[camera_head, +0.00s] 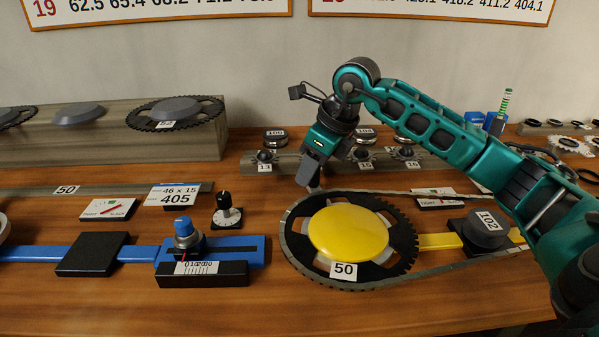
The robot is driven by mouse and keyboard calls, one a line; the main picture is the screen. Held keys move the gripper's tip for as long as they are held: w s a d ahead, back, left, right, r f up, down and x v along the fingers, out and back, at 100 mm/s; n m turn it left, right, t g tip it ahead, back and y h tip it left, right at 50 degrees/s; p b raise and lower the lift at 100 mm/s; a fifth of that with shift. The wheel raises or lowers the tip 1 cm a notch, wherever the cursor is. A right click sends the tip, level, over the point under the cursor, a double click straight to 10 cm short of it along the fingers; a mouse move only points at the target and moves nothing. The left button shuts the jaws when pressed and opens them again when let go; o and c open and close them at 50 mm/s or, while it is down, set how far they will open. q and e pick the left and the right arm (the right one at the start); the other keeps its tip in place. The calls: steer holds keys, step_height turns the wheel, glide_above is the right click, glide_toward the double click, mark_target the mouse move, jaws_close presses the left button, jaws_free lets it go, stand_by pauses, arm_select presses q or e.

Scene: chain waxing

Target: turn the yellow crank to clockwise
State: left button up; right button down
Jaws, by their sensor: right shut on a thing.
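The yellow crank (348,233) is a round yellow disc in the middle of a dark toothed chainring labelled 50, lying flat on the wooden bench. A chain (290,243) runs around the chainring and off to the right. My right gripper (312,184) reaches down from the upper right to the upper left edge of the chainring. It is shut on a small grey peg-like part there, mostly hidden by the fingers; how it joins the crank is hard to see. My left gripper is not in view.
A blue slider with a knob (187,236) and a black dial (226,212) stand left of the crank. Small sprockets (265,155) line a rail behind. My right arm covers the right side.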

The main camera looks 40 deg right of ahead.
steer(key=c, duration=0.9)
jaws_free()
